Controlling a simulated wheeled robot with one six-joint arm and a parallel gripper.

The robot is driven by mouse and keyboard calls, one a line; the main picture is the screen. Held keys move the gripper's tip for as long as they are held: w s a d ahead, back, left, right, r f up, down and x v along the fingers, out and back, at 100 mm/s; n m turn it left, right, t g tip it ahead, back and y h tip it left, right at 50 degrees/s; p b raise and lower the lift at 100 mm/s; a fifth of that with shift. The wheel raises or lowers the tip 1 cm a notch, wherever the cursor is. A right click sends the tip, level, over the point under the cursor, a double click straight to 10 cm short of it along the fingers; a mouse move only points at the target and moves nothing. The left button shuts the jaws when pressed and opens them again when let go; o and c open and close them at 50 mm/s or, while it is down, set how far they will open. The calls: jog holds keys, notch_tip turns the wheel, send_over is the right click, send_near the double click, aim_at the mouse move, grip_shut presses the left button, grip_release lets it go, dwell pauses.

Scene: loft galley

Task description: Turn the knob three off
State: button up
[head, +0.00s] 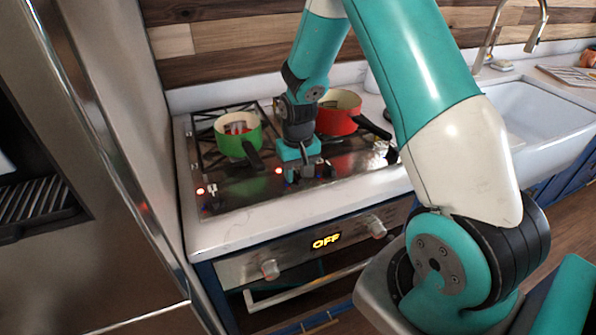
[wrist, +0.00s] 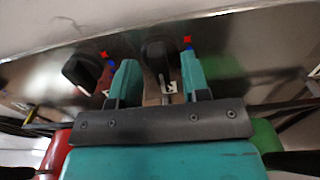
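The stove knobs sit along the front of the cooktop. In the wrist view, one dark knob (wrist: 157,52) lies between my gripper's two teal fingers (wrist: 160,64), which are open, with a gap on each side. A red light (wrist: 187,40) shows beside it. A second dark knob (wrist: 80,72) stands to the left, with another red light (wrist: 103,54) near it. In the head view, my gripper (head: 303,175) is low over the cooktop's front, and hides the knob there. A red light (head: 278,171) shows just left of it. I cannot read which knob is number three.
A green pot (head: 232,143) and a red pot (head: 337,122) stand on the cooktop (head: 240,192) behind my gripper, handles toward the front. Another red light (head: 200,191) glows at front left. The oven display (head: 326,241) below reads OFF. A fridge (head: 105,200) stands left, a sink (head: 530,110) right.

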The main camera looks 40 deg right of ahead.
aim_at(298, 174)
notch_tip(298, 174, up, 17)
jog(key=b, duration=0.2)
jog(key=shift+r, duration=0.2)
dwell(0.6)
